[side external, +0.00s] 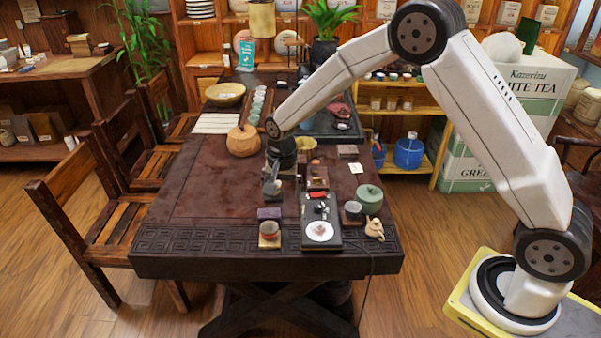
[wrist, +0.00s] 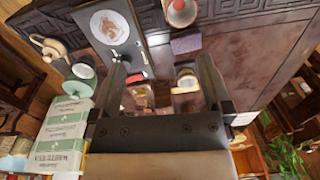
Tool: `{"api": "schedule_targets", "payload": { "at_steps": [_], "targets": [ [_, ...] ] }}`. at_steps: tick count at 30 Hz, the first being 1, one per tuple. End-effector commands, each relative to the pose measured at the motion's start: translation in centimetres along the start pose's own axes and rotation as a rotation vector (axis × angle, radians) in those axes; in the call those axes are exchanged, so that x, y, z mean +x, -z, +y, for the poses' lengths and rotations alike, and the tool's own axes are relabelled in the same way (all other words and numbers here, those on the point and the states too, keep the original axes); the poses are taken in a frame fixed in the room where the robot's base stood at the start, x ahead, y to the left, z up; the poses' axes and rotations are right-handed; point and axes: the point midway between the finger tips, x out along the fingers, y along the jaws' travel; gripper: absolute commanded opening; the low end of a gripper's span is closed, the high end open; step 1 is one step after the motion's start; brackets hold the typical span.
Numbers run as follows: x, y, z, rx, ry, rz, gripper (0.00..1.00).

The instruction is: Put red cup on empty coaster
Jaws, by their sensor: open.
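The red cup (side external: 270,228) stands upright on a light wooden coaster (side external: 269,242) near the table's front edge. It shows at the top of the wrist view (wrist: 181,11), beyond my fingertips. My gripper (side external: 272,186) is open above the table, behind the red cup and apart from it. In the wrist view its fingers (wrist: 161,62) are spread, with a pale-rimmed cup (wrist: 187,77) seen between them, not gripped.
A purple block (side external: 269,214) sits just behind the red cup. A dark tray (side external: 308,240) with a round tea cake lies to its right. The table's left side is clear.

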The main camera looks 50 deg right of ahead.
Motion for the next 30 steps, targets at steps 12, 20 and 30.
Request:
{"api": "schedule_targets", "payload": {
  "at_steps": [12,20,30],
  "targets": [
    [-5.4,-4.6,8.4,-0.412,0.055,0.069,1.00],
    [-7.0,-8.3,14.0,-0.665,0.072,0.125,1.00],
    [-7.3,-11.4,18.3,-0.853,0.074,0.167,1.00]
  ]
}}
